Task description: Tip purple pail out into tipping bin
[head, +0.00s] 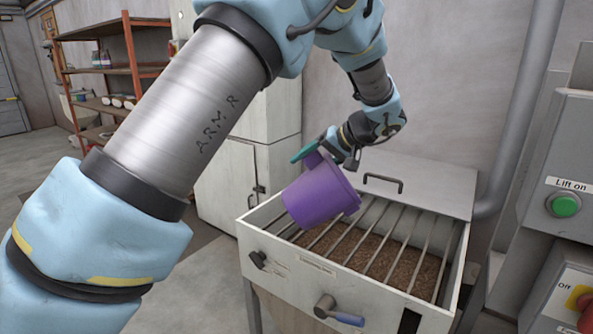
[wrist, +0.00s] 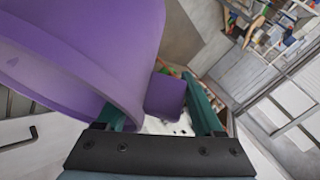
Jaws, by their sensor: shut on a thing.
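The purple pail (head: 318,193) is held above the grated opening of the tipping bin (head: 333,287), tilted well over onto its side. Its wider rim end appears to face right in the head view; its inside is hidden. My gripper (head: 308,149) is shut on the pail's handle block. In the wrist view, the teal fingers of my gripper (wrist: 165,92) sit either side of the purple handle block (wrist: 165,97), and the pail's body (wrist: 95,45) fills the upper left. Brown pellets (head: 375,250) lie under the bin's bars. No falling pellets show.
The bin's lid (head: 420,182) stands open behind it, with a dark handle. A control panel with a green Lift on button (head: 564,204) stands at right. A grey pipe (head: 520,110) rises behind the bin. A white cabinet (head: 240,165) and shelves (head: 105,70) stand at left.

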